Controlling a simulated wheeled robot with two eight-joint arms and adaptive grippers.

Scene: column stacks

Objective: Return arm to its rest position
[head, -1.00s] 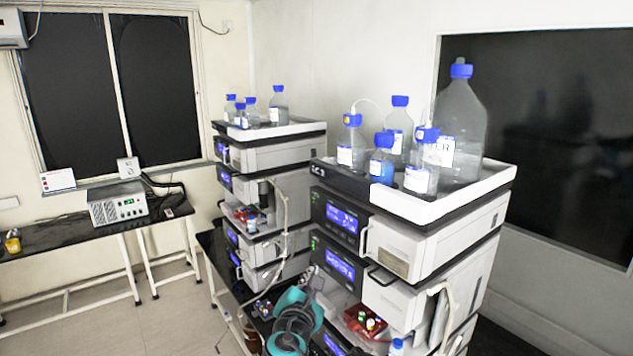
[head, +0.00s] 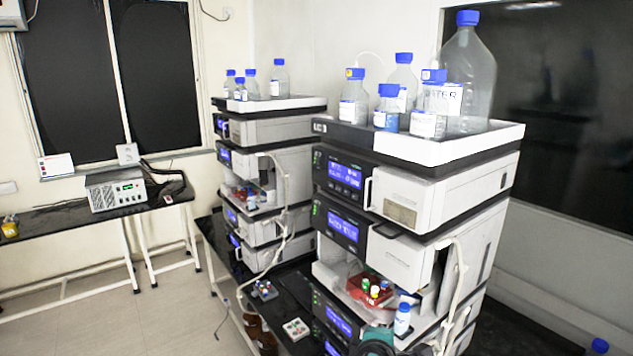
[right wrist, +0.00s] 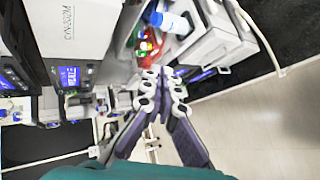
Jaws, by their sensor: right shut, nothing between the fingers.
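My right gripper (right wrist: 161,74) shows in the right wrist view with its fingers together and nothing between them. Its tips point toward the red vial tray and the small blue-capped bottle, apart from both as far as I can tell. A teal and dark part of my arm (head: 378,338) shows at the bottom of the head view, in front of the near column stack (head: 410,195). The gripper itself is not clear in the head view. My left gripper is in neither view.
The near stack has a red vial tray (head: 370,290) and a small white bottle (head: 402,319) in its open bay. Blue-capped glass bottles stand on its top tray (head: 450,150). A second stack (head: 270,160) stands behind. Floor (head: 110,310) is clear at left.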

